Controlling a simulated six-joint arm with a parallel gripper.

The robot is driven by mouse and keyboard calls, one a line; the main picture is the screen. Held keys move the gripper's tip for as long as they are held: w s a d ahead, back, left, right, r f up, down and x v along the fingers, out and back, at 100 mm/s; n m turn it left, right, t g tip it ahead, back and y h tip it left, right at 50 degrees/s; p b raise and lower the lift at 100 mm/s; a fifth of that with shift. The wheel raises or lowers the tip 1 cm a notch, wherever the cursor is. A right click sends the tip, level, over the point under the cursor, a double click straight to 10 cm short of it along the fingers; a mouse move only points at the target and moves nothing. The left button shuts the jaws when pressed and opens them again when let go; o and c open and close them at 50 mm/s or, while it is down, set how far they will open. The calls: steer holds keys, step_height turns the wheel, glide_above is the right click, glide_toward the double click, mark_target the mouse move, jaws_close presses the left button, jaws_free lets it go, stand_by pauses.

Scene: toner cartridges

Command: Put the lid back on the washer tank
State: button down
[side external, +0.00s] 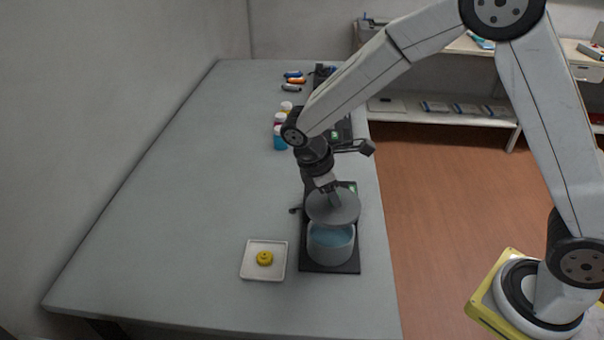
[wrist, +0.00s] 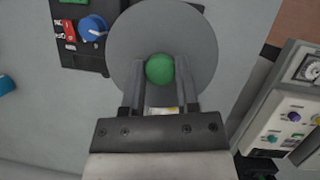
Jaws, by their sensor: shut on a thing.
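The washer tank (side external: 331,246) is a grey round pot with blue liquid inside, its top open, on a black base (side external: 343,268) near the table's right edge. The lid (side external: 345,210) is a grey disc held above the tank, apart from it; in the side view it overlaps the rear of the tank's mouth. In the wrist view the lid (wrist: 125,45) has a green knob (wrist: 159,69). My gripper (wrist: 160,85) is shut on this knob, one finger on each side. The tank is hidden behind the lid in the wrist view.
A white square tray (side external: 250,271) with a yellow round part (side external: 264,258) lies left of the tank. Several small bottles (side external: 280,137) and coloured items (side external: 293,79) stand farther back. A control panel with a blue dial (wrist: 93,28) is near the lid. The table's left side is clear.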

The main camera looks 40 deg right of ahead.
mark_target(327, 206)
steer(key=shift+f, duration=0.2)
steer(key=shift+f, duration=3)
steer(key=shift+f, duration=0.2)
stand_by(0.4)
jaws_free()
steer(key=shift+r, duration=0.2)
stand_by(0.3)
steer(key=shift+r, duration=2.3)
